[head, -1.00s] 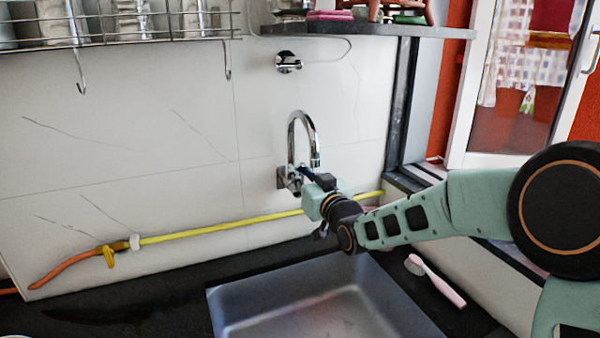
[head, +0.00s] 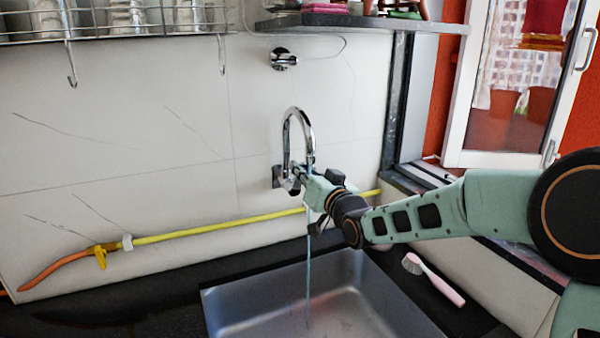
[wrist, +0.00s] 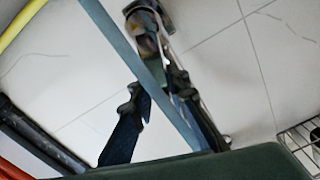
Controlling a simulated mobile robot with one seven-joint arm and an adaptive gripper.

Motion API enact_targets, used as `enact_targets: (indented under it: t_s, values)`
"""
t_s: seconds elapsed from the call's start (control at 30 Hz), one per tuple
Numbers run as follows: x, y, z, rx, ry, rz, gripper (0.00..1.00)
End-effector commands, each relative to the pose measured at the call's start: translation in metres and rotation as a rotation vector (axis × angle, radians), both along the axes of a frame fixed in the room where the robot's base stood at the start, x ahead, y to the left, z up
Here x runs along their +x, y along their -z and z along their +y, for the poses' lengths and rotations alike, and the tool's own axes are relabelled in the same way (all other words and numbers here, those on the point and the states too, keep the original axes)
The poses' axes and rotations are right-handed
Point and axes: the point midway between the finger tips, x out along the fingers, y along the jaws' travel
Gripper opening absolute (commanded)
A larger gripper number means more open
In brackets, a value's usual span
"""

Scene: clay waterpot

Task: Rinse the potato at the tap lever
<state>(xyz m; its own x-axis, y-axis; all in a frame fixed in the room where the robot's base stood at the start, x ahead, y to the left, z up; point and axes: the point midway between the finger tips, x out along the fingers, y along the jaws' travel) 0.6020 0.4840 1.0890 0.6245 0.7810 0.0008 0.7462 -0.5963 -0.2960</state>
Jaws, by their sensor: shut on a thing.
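The chrome tap (head: 299,120) stands out from the tiled wall above the sink (head: 330,300). A thin stream of water (head: 309,275) falls from its spout into the basin. My gripper (head: 300,176) is at the tap's base, beside the wall mount, and appears shut on the tap lever, which is mostly hidden in the head view. In the wrist view, my gripper's dark fingers (wrist: 157,88) reach to the metal tap body (wrist: 148,28). The bluish water (wrist: 140,50) crosses in front of them. I see no potato in either view.
A yellow hose (head: 220,227) runs along the wall behind the sink. A pink brush (head: 435,279) lies on the dark counter right of the basin. A shelf (head: 360,23) and a hanging rack (head: 120,33) are above. A window (head: 510,100) is at the right.

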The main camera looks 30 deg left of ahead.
Motion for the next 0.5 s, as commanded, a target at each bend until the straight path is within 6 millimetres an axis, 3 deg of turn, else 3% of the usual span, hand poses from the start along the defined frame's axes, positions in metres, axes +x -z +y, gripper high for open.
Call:
enact_targets:
  t_s: [0.17,0.2,0.3,0.37,0.5]
  values:
    - [0.0001,0.0005,-0.0002,-0.002,0.0,0.001,0.0]
    - [0.0001,0.0006,-0.0002,-0.002,0.0,0.001,0.17]
    - [0.0001,0.0005,-0.0002,-0.002,0.001,0.0,0.28]
    - [0.0,0.0004,-0.0001,-0.002,0.001,-0.001,0.34]
    - [-0.0001,0.0003,0.0,-0.002,0.001,-0.001,0.34]
